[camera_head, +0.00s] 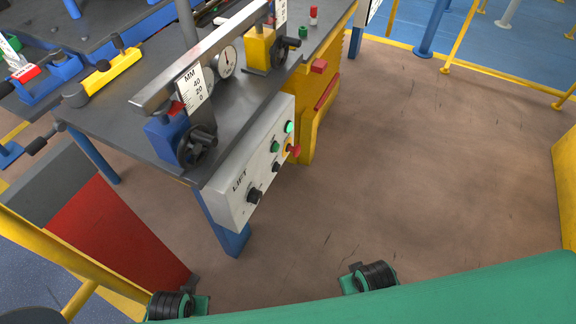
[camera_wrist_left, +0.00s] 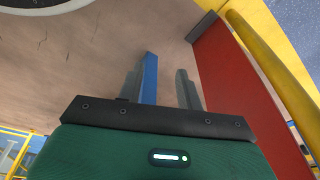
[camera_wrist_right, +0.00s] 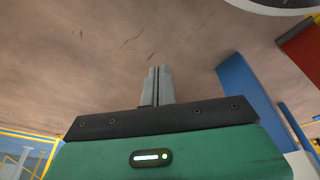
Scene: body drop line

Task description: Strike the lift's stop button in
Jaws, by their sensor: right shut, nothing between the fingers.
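The LIFT control box (camera_head: 250,165) is a pale grey panel on the near side of the dark workbench. Its red stop button (camera_head: 294,150) stands out from a yellow collar at the right end of the panel. Green buttons (camera_head: 289,127) and black knobs (camera_head: 255,196) sit beside it. My left gripper (camera_wrist_left: 160,72) is open and empty in the left wrist view. My right gripper (camera_wrist_right: 158,70) is shut and empty in the right wrist view. Both grippers are low in the head view, apart from the box. The stop button is not visible in either wrist view.
The workbench (camera_head: 105,120) carries a grey beam (camera_head: 200,70), gauges and blue and yellow stands. A red panel (camera_head: 105,235) and yellow rail (camera_head: 60,245) stand at left. A yellow block (camera_head: 566,185) is at right. The brown floor (camera_head: 420,170) between is clear.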

